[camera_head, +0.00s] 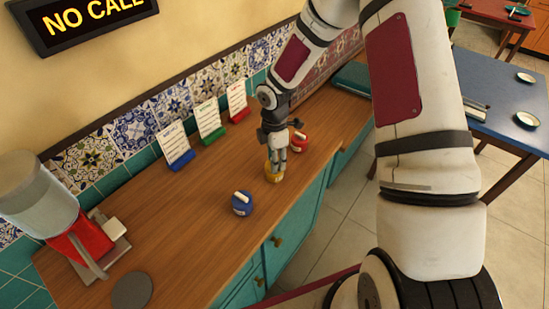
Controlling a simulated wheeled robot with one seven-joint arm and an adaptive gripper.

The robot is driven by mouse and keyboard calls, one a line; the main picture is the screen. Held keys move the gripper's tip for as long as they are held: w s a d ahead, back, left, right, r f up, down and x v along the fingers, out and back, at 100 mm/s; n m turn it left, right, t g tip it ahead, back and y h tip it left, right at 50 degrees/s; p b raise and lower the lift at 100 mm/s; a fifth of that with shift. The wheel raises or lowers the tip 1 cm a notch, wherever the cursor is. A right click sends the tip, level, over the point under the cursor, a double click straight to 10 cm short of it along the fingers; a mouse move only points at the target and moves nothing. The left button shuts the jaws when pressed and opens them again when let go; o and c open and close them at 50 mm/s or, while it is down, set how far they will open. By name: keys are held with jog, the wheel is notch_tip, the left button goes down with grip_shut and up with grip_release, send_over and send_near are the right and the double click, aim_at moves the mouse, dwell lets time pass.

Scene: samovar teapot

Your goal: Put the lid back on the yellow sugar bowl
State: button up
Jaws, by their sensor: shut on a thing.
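The yellow sugar bowl (274,177) stands on the wooden counter near its front edge, between a blue bowl (241,204) and a red bowl (300,144). My gripper (277,160) points down right over the yellow bowl, with its fingers close together at the bowl's top. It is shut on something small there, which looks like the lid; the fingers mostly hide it. I cannot tell whether the lid touches the bowl's rim.
The blue and red bowls flank the yellow one. Blue, green and red card holders (209,121) stand by the tiled wall. A red dispenser (76,240) and a grey disc (132,291) are at the left. The counter between is clear.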

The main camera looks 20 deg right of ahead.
dwell(0.3)
jog(key=o, duration=1.1)
jog(key=shift+c, duration=0.2)
jog(key=shift+o, duration=0.6)
jog(key=o, duration=0.4)
jog(key=shift+c, duration=0.2)
jog(key=shift+r+p, duration=1.2)
jog(key=shift+r, duration=2.3)
